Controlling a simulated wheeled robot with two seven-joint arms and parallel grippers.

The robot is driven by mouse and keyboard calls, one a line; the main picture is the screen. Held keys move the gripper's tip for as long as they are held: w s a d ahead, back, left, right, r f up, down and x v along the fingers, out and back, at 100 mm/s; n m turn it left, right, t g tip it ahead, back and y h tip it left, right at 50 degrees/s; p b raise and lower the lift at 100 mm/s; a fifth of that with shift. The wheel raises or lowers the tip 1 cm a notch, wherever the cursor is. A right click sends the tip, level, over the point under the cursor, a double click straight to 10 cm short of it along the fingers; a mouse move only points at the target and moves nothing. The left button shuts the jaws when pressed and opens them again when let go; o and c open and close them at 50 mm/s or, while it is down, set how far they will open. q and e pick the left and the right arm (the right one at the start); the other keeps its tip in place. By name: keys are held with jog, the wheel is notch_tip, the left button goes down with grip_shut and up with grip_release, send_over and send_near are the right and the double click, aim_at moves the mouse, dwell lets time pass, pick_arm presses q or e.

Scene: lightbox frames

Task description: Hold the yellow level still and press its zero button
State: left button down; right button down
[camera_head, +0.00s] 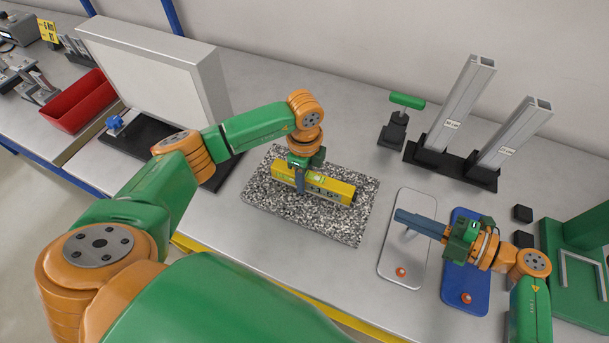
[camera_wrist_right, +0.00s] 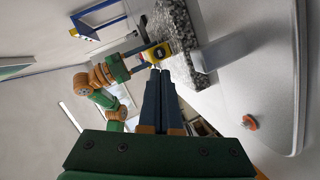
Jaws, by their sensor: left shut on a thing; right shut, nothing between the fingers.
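The yellow level (camera_head: 332,189) lies on the speckled granite slab (camera_head: 340,228) in the head view. My left gripper (camera_head: 300,188) comes down from above and is shut on the level near its left part. A dark display shows on the level's near side; I cannot make out the zero button. My right gripper (camera_head: 402,215) is shut and empty, above the silver plate to the right of the slab, pointing left toward the level and apart from it. In the right wrist view its closed fingers (camera_wrist_right: 158,75) point toward the end of the level (camera_wrist_right: 157,52).
The silver plate (camera_head: 391,264) and a blue plate (camera_head: 482,294) each bear a red-orange knob. Two upright metal bars (camera_head: 462,105) on a black base and a green-handled tool (camera_head: 407,101) stand behind. A white panel (camera_head: 150,75) stands left; a green stand (camera_head: 575,285) is far right.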

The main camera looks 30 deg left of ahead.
aim_at(355, 197)
jog(key=shift+w, duration=0.1)
dwell(0.3)
